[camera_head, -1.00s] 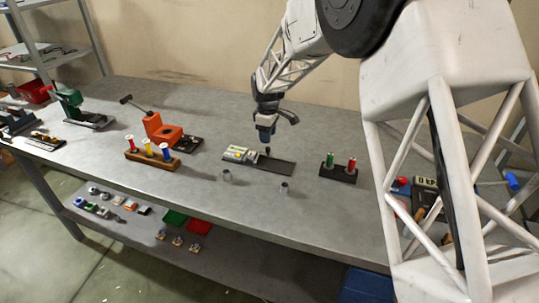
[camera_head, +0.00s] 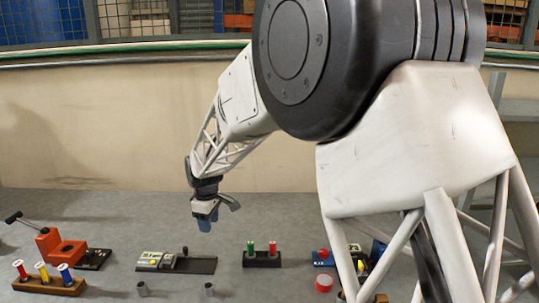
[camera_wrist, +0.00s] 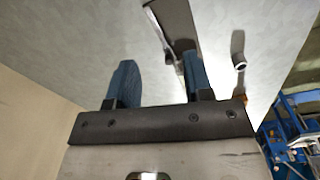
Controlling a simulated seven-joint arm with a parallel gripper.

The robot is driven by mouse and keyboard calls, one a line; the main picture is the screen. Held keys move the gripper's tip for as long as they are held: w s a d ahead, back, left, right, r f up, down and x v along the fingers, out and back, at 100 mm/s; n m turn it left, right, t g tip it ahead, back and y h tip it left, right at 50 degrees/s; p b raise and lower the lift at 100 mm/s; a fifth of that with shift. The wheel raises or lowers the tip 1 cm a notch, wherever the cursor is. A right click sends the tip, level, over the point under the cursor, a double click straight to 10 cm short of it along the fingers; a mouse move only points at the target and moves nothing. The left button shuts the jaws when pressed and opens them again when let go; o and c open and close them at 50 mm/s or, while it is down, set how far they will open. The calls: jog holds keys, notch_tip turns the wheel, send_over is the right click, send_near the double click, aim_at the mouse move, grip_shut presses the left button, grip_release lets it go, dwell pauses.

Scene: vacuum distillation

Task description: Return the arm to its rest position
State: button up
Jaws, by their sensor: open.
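My gripper (camera_head: 205,222) hangs in the air above the grey table (camera_head: 110,215), over the dark flat device with a small display (camera_head: 160,260). In the wrist view my gripper's two blue fingers (camera_wrist: 160,78) are spread apart, with nothing held between them. The gap looks onto the pale table surface (camera_wrist: 95,35). A dark strip (camera_wrist: 172,20) runs behind the right finger. The upper arm and its round black joint fill the right half of the head view and hide part of the bench.
A black rack with green and red tubes (camera_head: 262,259) stands right of the device. A wooden rack of coloured tubes (camera_head: 48,286) and an orange block (camera_head: 62,250) stand at left. Two small metal cups (camera_head: 143,289) (camera_head: 208,289) stand in front. The back wall is close behind.

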jog(key=s+d+r+m+t, duration=0.1)
jog(key=s+d+r+m, duration=0.3)
jog(key=s+d+r, duration=0.55)
jog(key=s+d+r+m, duration=0.25)
jog(key=s+d, duration=0.45)
jog(key=d, duration=0.7)
jog(key=s+d+f+m, duration=0.1)
jog(key=s+d+m, duration=0.2)
jog(key=s, duration=0.5)
jog(key=s+d+m, duration=0.3)
jog(key=s+d, duration=0.3)
jog(key=s, duration=0.2)
jog(key=s+d+f+m+t, duration=0.1)
jog(key=s+d+m, duration=0.2)
jog(key=s+d, duration=0.2)
jog(key=s, duration=0.3)
jog(key=shift+s+f, duration=0.15)
jog(key=shift+f, duration=0.2)
